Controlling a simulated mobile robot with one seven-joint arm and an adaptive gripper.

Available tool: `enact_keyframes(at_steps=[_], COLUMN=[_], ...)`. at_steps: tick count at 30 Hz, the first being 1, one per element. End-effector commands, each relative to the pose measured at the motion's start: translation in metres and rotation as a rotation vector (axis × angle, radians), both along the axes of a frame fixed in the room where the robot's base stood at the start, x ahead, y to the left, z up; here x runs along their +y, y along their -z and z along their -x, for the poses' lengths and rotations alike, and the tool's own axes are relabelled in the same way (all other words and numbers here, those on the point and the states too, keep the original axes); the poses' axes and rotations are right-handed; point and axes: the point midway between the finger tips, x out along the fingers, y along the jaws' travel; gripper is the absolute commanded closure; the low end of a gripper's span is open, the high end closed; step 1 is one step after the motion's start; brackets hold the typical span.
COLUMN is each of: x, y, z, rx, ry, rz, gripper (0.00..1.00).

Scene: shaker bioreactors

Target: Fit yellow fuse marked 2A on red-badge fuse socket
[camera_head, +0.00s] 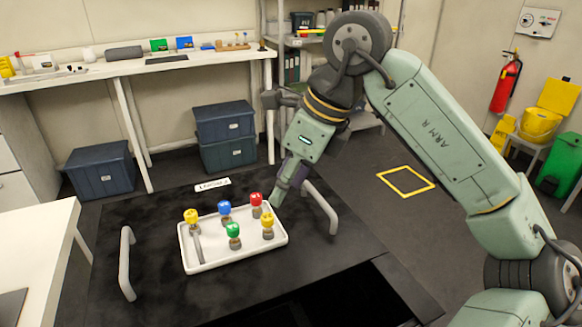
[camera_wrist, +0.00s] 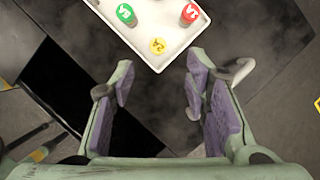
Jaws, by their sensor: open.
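A white tray (camera_head: 190,262) holds several coloured fuses upright. One yellow fuse (camera_head: 267,219) stands near its right end, between the red and green ones. It also shows in the wrist view (camera_wrist: 158,45) near the tray corner, with a mark that looks like 2A. Another yellow fuse (camera_head: 191,215) stands at the left end, its mark unreadable here. My gripper (camera_wrist: 158,88) is open and empty, its fingers apart just short of the tray corner. In the head view it is at the tray's right back corner. The red-badge socket cannot be clearly made out; a small white item with red (camera_head: 42,62) is on the back counter.
Blue (camera_head: 225,207), red (camera_head: 256,199) and green (camera_head: 233,230) fuses share the tray. The dark surface around it has raised grey handles (camera_head: 126,263) at both sides. The long counter (camera_head: 115,67) at the back carries green and blue panels and small parts. Dark bins stand below.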

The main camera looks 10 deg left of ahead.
Motion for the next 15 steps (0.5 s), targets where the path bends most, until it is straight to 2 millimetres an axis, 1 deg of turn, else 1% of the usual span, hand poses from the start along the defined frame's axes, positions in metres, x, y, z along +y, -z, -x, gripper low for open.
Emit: enact_keyframes(at_steps=[5,12,15], x=[0.011,0.027,0.033], y=[0.025,0.065,0.077], z=[-0.001,-0.004,-0.005], rx=[0.003,0.005,0.003], ry=[-0.005,-0.004,-0.004], rz=[-0.002,-0.002,-0.003], gripper=[0.57,0.57,0.57])
